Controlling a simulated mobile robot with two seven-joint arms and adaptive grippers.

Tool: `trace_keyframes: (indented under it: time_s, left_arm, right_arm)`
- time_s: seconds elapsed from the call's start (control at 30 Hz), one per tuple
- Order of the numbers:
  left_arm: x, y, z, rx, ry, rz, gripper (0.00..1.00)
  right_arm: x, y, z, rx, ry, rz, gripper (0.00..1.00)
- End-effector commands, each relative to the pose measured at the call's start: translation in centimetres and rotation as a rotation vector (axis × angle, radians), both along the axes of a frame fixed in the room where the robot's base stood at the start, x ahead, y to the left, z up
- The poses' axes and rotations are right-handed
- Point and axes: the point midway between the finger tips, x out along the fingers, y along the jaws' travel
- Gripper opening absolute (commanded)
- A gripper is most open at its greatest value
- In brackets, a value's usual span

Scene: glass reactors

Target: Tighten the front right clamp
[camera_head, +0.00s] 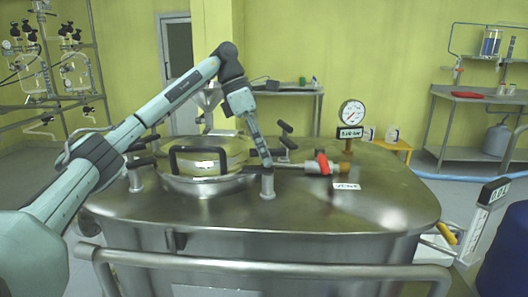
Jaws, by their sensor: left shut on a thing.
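The round metal hatch lid (235,157) with a black square handle (198,151) sits on top of the steel reactor (390,205). Clamps with black grips stand around it, on the left (137,163) and on the right (287,142). The front right clamp (267,184) is a short metal post at the lid's front right edge. My left gripper (265,161) points down from above and is shut on the top of this clamp. Its fingertips are small here, and the clamp's upper part is largely hidden by them. My right gripper is out of view.
Right of the clamp are a valve with a red handle (323,163) and a pressure gauge (352,113) on a brass stem. A metal rail (260,268) runs along the front. The reactor top right of the valve is mostly clear.

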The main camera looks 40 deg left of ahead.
Motion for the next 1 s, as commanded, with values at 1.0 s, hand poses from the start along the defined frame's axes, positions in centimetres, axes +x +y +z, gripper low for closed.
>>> trace_keyframes:
  time_s: [1.0]
  left_arm:
    - [0.60, 0.04, 0.06, -0.001, 0.000, -0.727, 0.00]
  right_arm:
    - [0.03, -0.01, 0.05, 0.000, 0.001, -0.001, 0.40]
